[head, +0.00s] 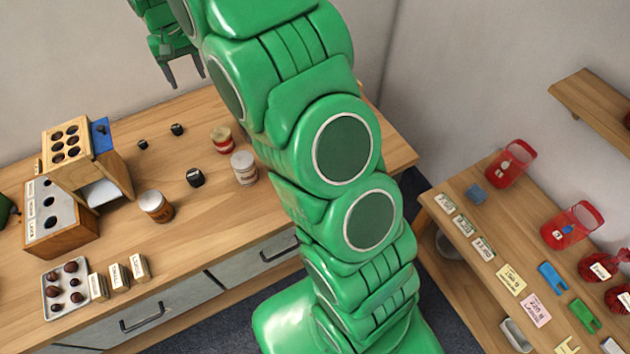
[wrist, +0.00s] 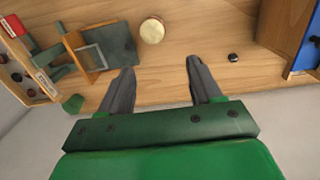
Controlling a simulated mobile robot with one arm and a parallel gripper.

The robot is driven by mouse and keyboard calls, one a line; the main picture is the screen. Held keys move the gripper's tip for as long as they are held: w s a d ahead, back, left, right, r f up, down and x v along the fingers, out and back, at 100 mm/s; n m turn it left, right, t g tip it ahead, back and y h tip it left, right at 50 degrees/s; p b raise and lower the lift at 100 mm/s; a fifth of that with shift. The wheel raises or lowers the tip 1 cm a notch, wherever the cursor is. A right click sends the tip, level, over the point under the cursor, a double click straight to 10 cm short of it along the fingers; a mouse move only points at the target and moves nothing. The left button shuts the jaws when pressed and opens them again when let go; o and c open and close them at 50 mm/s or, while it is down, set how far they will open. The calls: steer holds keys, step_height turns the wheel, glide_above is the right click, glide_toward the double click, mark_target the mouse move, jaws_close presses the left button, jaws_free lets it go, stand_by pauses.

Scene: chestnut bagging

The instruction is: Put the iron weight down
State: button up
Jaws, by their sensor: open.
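Three small black weights stand on the wooden bench: a small one (head: 143,144), one at the back (head: 177,129) and a larger one (head: 195,177) nearer the middle. I cannot tell which is the iron weight of the task. My gripper (head: 187,80) is high at the upper left, above the back of the bench, fingers apart and nothing between them. In the wrist view my gripper (wrist: 162,68) is also open and empty. One black weight (wrist: 233,57) lies beyond the right finger, apart from it.
A wooden sorting box (head: 62,215) with holes stands at the left. Several jars, including a brown one (head: 156,206) and a white one (head: 244,168), stand around the weights. A chestnut tray (head: 48,310) is in front. A side shelf (head: 450,195) at the right holds red cups and cards.

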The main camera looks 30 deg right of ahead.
steer(key=s+d+r, duration=0.2)
steer(key=s+r, duration=0.1)
steer(key=s, duration=0.4)
steer(key=s+d+r, duration=0.3)
steer(key=s, duration=0.5)
steer(key=s+d+r, duration=0.2)
steer(key=s, duration=0.5)
steer(key=s+d+f+g, duration=0.1)
steer(key=s+d, duration=0.2)
steer(key=s, duration=2.1)
steer(key=shift+f, duration=0.15)
